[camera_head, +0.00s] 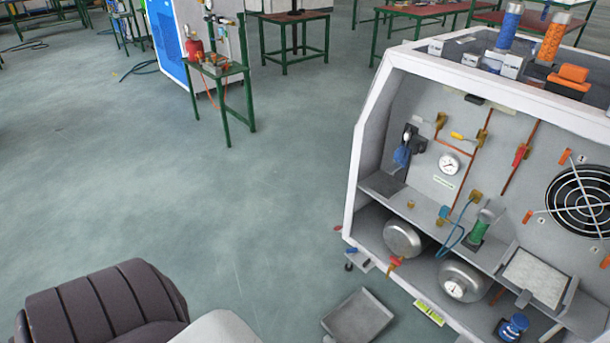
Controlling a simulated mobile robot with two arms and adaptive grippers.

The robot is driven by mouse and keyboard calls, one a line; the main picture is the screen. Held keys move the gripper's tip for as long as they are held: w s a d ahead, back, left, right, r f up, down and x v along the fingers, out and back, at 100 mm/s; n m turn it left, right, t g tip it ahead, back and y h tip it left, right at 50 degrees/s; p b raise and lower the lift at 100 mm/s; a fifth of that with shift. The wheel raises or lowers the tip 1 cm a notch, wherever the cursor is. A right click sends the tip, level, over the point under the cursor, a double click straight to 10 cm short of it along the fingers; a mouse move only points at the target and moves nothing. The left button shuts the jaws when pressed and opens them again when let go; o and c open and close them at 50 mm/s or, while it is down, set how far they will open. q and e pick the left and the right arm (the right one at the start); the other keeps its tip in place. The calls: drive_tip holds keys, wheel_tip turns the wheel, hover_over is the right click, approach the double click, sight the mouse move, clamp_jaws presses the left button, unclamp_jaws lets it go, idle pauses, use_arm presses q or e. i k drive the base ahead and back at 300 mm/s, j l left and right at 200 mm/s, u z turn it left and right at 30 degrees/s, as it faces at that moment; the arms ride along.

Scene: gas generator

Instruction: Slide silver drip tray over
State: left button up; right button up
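A shallow silver-grey tray (359,317) with raised rims shows at the bottom middle, just left of and in front of the white generator cabinet (356,160). It looks empty and turned at an angle; its near edge is close to the bottom of the picture. I cannot tell whether it rests on the floor. A second light-grey tray-like plate (536,276) sits tilted on the cabinet's shelf at the right. A smaller dark grey plate (383,185) lies at the shelf's left end. Neither of my grippers shows.
Two silver cylinders (403,238) (463,280) lie below the cabinet shelf. A green bottle-like part (479,226), gauge (449,163) and round fan grille (580,202) are inside. Open green floor (200,220) lies left of the cabinet. Green-legged tables (292,17) stand behind.

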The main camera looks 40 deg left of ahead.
sight(360, 318)
drive_tip(key=u, duration=0.8)
